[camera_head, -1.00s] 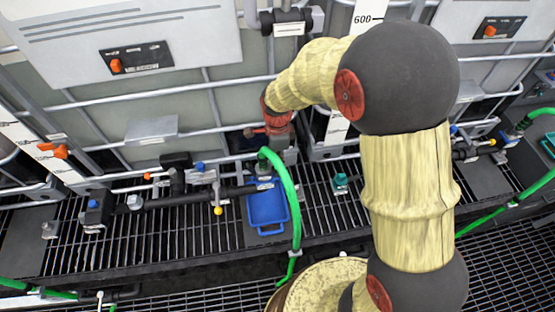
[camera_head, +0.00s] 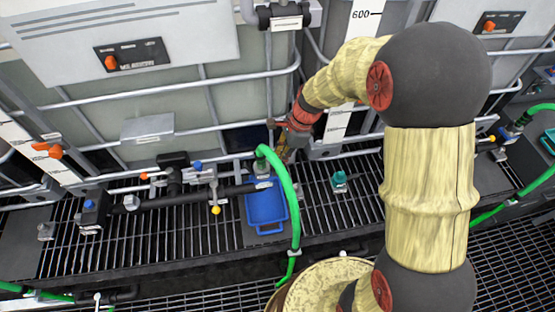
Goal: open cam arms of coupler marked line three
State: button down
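A coupler (camera_head: 263,167) joins the top of a green hose (camera_head: 287,193) to the end of a black pipe, above a blue tray (camera_head: 266,210). Its small tag and cam arms are too small to read or make out, so I cannot tell whether it is line three. My gripper (camera_head: 284,156) is at the end of my arm, just right of the coupler and the hose bend, pointing down and left. Its fingers are small and partly behind the hose. I cannot tell whether they touch the coupler or are open.
A black pipe (camera_head: 165,197) with valves and a yellow-tipped handle (camera_head: 215,210) runs left of the coupler. Metal cage bars (camera_head: 180,95) stand behind. A teal fitting (camera_head: 339,180) sits on the grating to the right. The green hose hangs in front of the tray.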

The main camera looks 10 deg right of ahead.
jog(key=shift+d+f+y+b, duration=0.5)
jog(key=shift+y+b, duration=0.25)
jog(key=shift+y, duration=0.6)
jog(key=shift+d+f+y+b, duration=0.35)
jog(key=shift+f+y+b, duration=0.3)
jog(key=shift+y, duration=0.75)
jog(key=shift+d+f+y+b, duration=0.5)
jog(key=shift+y+b, duration=0.3)
jog(key=shift+y, duration=0.55)
jog(key=shift+a, duration=0.1)
jog(key=c, duration=1.8)
grip_release()
jog(key=shift+o, duration=0.2)
jog(key=v, duration=1.2)
jog(key=shift+f, duration=0.2)
